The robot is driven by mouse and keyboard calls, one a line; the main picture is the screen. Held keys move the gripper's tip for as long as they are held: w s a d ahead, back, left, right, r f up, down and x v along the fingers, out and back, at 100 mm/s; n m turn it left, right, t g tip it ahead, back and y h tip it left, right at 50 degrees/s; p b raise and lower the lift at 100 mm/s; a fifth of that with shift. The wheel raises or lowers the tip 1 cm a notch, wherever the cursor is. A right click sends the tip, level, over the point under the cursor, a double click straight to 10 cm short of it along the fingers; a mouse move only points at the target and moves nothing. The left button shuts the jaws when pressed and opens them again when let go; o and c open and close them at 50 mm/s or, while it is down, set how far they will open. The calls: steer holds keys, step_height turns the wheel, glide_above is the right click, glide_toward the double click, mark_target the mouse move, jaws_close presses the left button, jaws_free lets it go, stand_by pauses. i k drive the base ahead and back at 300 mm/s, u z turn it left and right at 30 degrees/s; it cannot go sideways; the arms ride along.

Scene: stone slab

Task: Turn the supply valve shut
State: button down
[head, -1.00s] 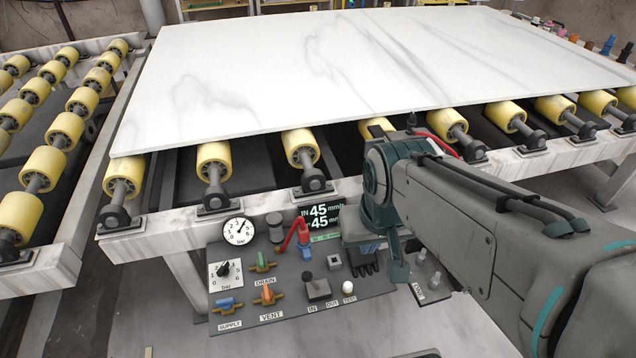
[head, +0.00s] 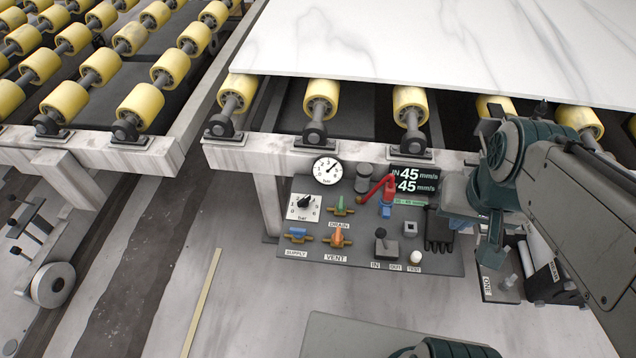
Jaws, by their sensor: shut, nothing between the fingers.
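The supply valve (head: 298,235) has a blue handle and brass ends, above the SUPPLY label at the lower left of the control panel. Its handle appears to lie along the brass body. The green DRAIN handle (head: 340,206) and the orange VENT handle (head: 337,238) stand across their bodies. My gripper (head: 462,200) is at the panel's right side, well right of the supply valve and apart from it. It is shut and empty.
A white slab (head: 400,45) lies on yellow rollers above. The floor left of the panel is mostly clear.

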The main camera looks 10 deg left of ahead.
mark_target(298, 233)
steer(key=z, duration=2.25)
steer(key=k, duration=1.15)
steer(key=u, duration=1.85)
steer(key=i, duration=0.5)
steer(key=u, duration=0.05)
